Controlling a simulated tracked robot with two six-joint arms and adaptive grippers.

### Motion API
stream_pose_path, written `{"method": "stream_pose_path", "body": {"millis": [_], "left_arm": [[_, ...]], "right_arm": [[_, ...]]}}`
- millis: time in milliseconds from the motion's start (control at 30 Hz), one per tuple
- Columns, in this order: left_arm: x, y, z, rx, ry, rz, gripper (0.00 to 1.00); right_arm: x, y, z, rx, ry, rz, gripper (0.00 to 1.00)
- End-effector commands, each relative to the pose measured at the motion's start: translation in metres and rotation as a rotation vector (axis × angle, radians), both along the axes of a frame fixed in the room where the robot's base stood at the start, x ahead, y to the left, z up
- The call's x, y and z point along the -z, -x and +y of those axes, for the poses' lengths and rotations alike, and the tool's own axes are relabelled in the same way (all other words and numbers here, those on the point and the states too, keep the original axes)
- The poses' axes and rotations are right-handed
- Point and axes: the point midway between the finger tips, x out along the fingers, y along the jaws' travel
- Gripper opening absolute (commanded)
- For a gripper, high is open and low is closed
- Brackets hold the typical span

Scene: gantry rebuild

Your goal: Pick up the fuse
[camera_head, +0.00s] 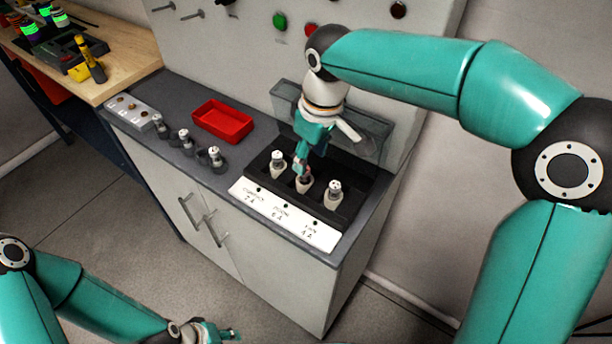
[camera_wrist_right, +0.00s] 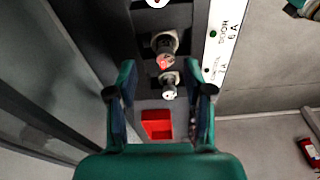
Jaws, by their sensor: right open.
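Three fuses stand in the black fuse box on the counter: a left one (camera_head: 277,158), a middle one with a reddish top (camera_head: 304,183) and a right one (camera_head: 334,188). My right gripper (camera_head: 302,168) is open just above the middle fuse and partly hides it. In the right wrist view the reddish-topped fuse (camera_wrist_right: 165,58) and a white-topped one (camera_wrist_right: 169,92) show around the space between my open fingers (camera_wrist_right: 160,92). No fuse is held there. My left gripper (camera_head: 228,333) is low at the bottom edge; its opening is unclear.
A label strip (camera_head: 283,217) fronts the fuse box, and a clear raised cover (camera_head: 345,125) stands behind it. A red tray (camera_head: 222,121) and several small grey-topped pieces (camera_head: 185,142) sit on the counter to the left. A wooden bench (camera_head: 120,65) is at far left.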

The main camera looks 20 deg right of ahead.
Motion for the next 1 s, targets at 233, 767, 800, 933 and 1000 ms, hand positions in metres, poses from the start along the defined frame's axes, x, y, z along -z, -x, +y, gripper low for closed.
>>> {"method": "stream_pose_path", "body": {"millis": [233, 767, 800, 933, 1000], "left_arm": [[-0.003, 0.0, 0.0, 0.0, 0.0, 0.0, 0.4], [-0.003, 0.0, 0.0, 0.0, 0.0, 0.0, 0.4], [-0.003, 0.0, 0.0, 0.0, 0.0, 0.0, 0.4], [-0.003, 0.0, 0.0, 0.0, 0.0, 0.0, 0.4], [-0.003, 0.0, 0.0, 0.0, 0.0, 0.0, 0.4]], "right_arm": [[0.033, -0.003, 0.009, 0.0, 0.001, 0.005, 0.51], [0.046, -0.006, 0.011, -0.001, 0.0, 0.001, 0.26], [0.046, -0.006, 0.011, -0.001, 0.0, 0.001, 0.2], [0.046, -0.006, 0.011, -0.001, 0.0, 0.001, 0.0], [0.046, -0.006, 0.011, -0.001, 0.0, 0.001, 0.0]]}}
